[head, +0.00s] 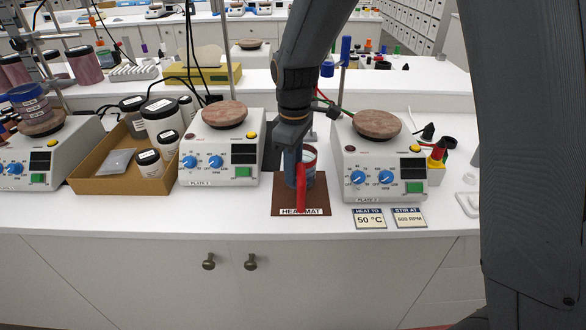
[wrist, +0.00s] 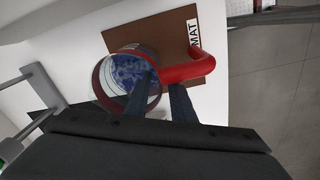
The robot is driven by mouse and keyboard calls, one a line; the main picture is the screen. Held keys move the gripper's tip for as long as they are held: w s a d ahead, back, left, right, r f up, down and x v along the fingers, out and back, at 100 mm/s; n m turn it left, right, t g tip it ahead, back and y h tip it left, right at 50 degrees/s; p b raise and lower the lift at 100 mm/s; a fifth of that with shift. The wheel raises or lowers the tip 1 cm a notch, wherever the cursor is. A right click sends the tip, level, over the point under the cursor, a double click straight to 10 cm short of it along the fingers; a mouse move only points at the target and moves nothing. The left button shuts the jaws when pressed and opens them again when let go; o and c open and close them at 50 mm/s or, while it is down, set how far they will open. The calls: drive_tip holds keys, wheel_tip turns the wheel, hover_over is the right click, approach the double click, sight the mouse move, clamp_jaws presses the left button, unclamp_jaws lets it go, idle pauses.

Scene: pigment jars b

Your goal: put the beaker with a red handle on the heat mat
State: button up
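The beaker (head: 310,173) is clear with a red rim and a red handle (head: 301,192), which faces my camera. It stands upright over the brown heat mat (head: 321,204); whether its base touches the mat is hard to see. In the wrist view the beaker (wrist: 103,80) holds something blue, and its handle (wrist: 199,67) crosses over the mat (wrist: 160,36). My gripper (wrist: 162,82) has its fingertips at the rim beside the handle, with a small gap between them. Whether they grip is unclear. The gripper (head: 293,170) partly hides the beaker in the head view.
Hot plates stand on both sides of the mat, one left (head: 215,172) and one right (head: 350,160), leaving a narrow space. Cards reading 50 °C (head: 369,219) and 600 RPM (head: 409,218) lie at the right front. A tray of jars (head: 120,185) stands left.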

wheel_tip(320, 180, up, 12)
drive_tip(key=b, duration=0.3)
drive_tip(key=shift+s+d+r, duration=0.1)
drive_tip(key=s+d+f+m, duration=1.3)
drive_tip(key=s+d, duration=0.2)
drive_tip(key=d, duration=0.1)
drive_tip(key=shift+d+f+t, duration=0.35)
drive_tip(key=shift+f+t, duration=0.05)
